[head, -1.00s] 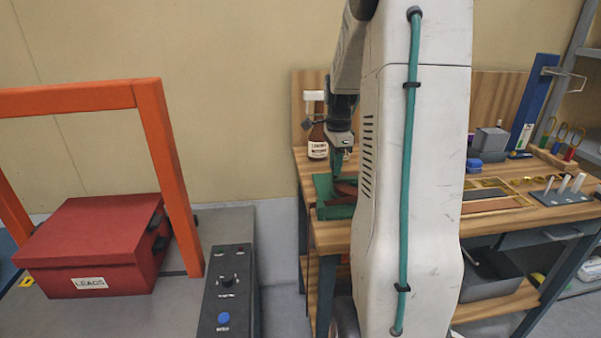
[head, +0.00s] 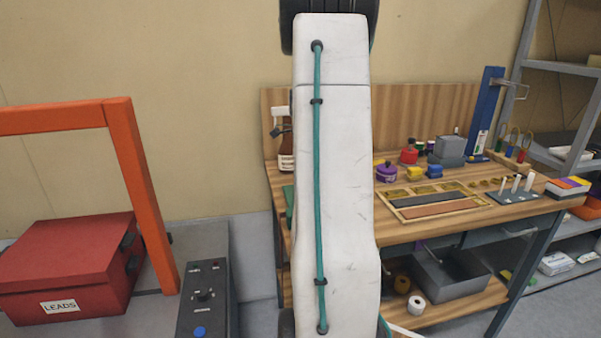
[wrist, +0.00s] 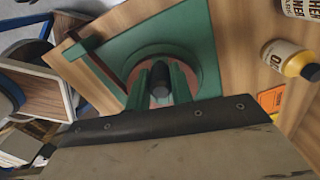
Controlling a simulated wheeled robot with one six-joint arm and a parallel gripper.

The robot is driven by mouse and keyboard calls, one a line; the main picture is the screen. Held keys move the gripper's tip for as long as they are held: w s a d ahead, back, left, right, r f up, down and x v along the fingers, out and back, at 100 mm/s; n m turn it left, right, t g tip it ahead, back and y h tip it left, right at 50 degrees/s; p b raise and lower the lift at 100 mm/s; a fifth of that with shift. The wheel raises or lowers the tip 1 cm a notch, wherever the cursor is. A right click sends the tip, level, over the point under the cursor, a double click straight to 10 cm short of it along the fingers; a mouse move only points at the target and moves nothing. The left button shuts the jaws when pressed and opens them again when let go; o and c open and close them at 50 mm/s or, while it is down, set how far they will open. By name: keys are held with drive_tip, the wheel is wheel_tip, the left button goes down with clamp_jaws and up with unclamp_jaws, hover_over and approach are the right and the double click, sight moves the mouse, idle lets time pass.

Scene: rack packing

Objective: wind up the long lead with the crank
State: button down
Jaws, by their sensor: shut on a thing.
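In the wrist view my gripper (wrist: 160,88) has its green fingers shut on the dark upright knob (wrist: 160,74) of the crank. Behind the knob is a round reddish-brown reel (wrist: 203,72) on a green base (wrist: 128,45) on the wooden bench. In the head view my arm hides the gripper and the reel, and only a green edge of the base (head: 289,203) shows at its left. I cannot make out the long lead in either view.
A red box labelled LEADS (head: 62,268) stands at the left beside an orange frame (head: 140,190). The workbench (head: 400,232) holds a purple roll (head: 387,174) and other small items.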

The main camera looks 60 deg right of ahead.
drive_tip(key=c, duration=1.2)
unclamp_jaws()
drive_tip(key=shift+s+d, duration=0.15)
drive_tip(key=shift+s, duration=0.05)
drive_tip(key=shift+c, duration=0.2)
drive_tip(key=shift+w, duration=0.1)
drive_tip(key=shift+r, duration=3.95)
